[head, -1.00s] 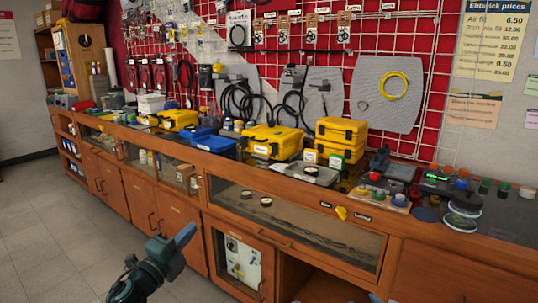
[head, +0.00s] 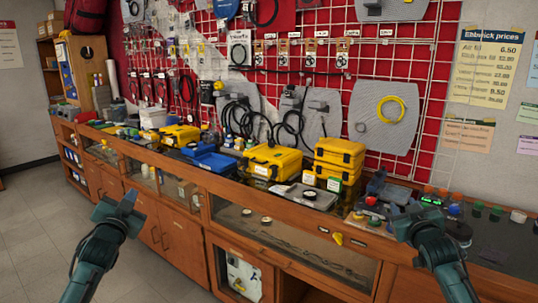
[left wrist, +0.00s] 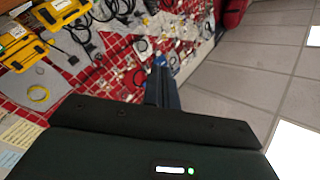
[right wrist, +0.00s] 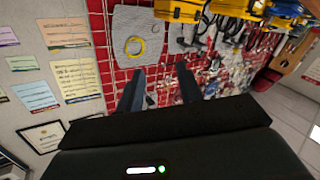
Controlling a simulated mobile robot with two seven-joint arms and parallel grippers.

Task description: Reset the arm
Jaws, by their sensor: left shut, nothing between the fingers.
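My left gripper (head: 124,203) is raised in front of the wooden counter, at the left of the head view, with nothing in it. Its fingers lie together in the left wrist view (left wrist: 161,82). My right gripper (head: 418,219) is raised in front of the counter's right part in the head view. Its two fingers stand apart with nothing between them in the right wrist view (right wrist: 160,95). In the head view both forearms come up from the bottom edge, and neither gripper appears to hold anything.
A long wooden counter (head: 290,242) crosses the view. Yellow cases (head: 340,152), a blue tray (head: 212,162) and small coloured parts stand on it. Behind it is a red wall with a white grid (head: 330,85) and hanging hoses. Tiled floor (head: 35,215) is free at the left.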

